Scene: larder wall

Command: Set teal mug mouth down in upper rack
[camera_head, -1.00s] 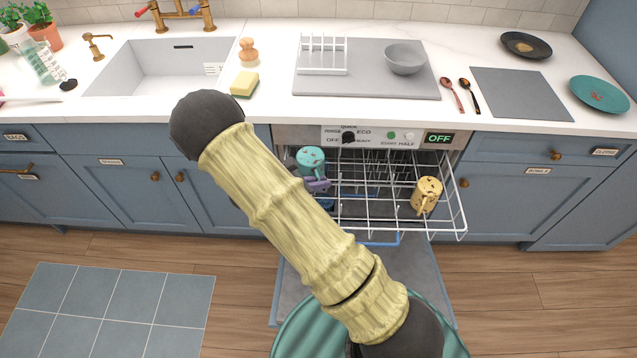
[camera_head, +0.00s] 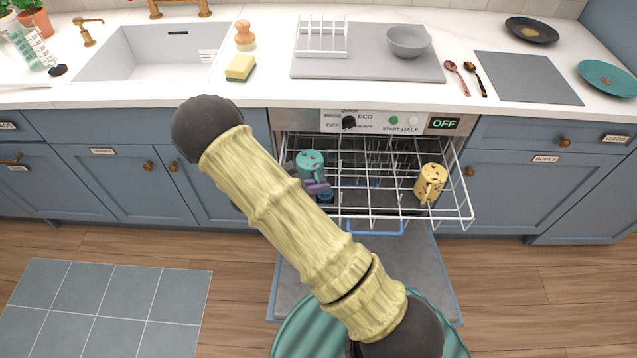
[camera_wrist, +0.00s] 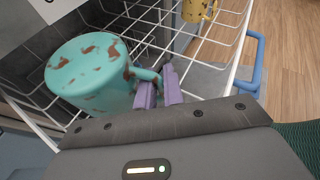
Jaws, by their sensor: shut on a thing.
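The teal mug (camera_head: 310,165), with brown stains, is at the left end of the upper rack (camera_head: 385,218). In the wrist view the mug (camera_wrist: 92,75) shows a closed, flat, stained base facing up, so its mouth faces down. My gripper (camera_head: 316,187) has purple fingers, shut on the mug's handle, at the mug's right in the wrist view (camera_wrist: 160,88). The rack's white wires (camera_wrist: 140,18) show around the mug. The mug's rim is hidden, and I cannot tell whether it touches the rack floor.
A yellow stained mug (camera_head: 429,184) sits at the right side of the pulled-out rack. The rack's middle is clear. The dishwasher door (camera_head: 425,270) is open below. The counter edge (camera_head: 400,102) and control panel (camera_head: 385,122) lie above and behind the rack.

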